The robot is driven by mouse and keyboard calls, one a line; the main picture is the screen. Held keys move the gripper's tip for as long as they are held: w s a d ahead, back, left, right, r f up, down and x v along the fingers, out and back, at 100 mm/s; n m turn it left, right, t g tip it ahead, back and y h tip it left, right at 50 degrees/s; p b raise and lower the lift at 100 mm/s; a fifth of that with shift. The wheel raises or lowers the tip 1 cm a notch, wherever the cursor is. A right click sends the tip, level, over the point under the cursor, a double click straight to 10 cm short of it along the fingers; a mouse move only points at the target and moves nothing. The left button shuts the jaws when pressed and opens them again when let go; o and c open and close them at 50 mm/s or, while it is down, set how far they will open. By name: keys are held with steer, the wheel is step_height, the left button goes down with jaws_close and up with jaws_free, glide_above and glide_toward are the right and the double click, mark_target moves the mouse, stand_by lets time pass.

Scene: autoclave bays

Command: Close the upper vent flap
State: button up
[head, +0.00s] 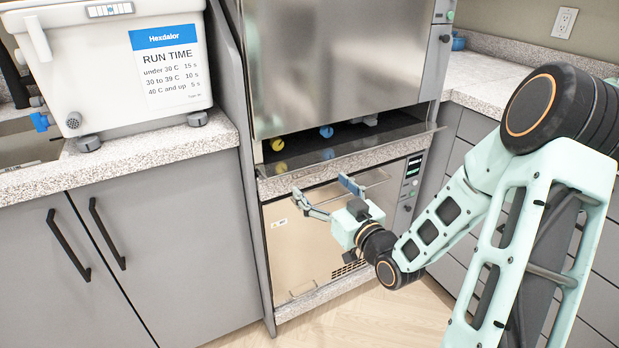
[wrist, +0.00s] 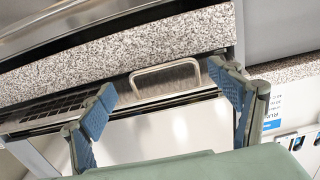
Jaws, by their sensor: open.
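The upper vent flap (head: 345,150) is a dark, glossy panel that stands open, sticking out under the upper steel door (head: 340,70). Yellow and blue knobs (head: 278,144) show in the dark opening behind it. My gripper (head: 325,192) is open and empty, below the flap and in front of the lower unit. The wrist view looks upside down. There a metal bar handle (wrist: 165,75), apparently on the flap, lies ahead between my open fingers (wrist: 165,112), apart from both. I cannot tell the exact gap.
A speckled strip (wrist: 120,45) separates the units. The lower unit has a beige door (head: 300,240) and a control panel (head: 410,180). A white bath (head: 110,60) with a run-time label stands on the left counter. Grey drawers are at right; the floor (head: 380,320) in front is clear.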

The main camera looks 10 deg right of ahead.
mark_target(311, 175)
steer(key=x, duration=0.6)
steer(key=shift+b, duration=0.4)
steer(key=shift+s, duration=0.1)
steer(key=shift+c, duration=0.6)
steer(key=shift+d+r, duration=0.1)
steer(key=c, duration=1.3)
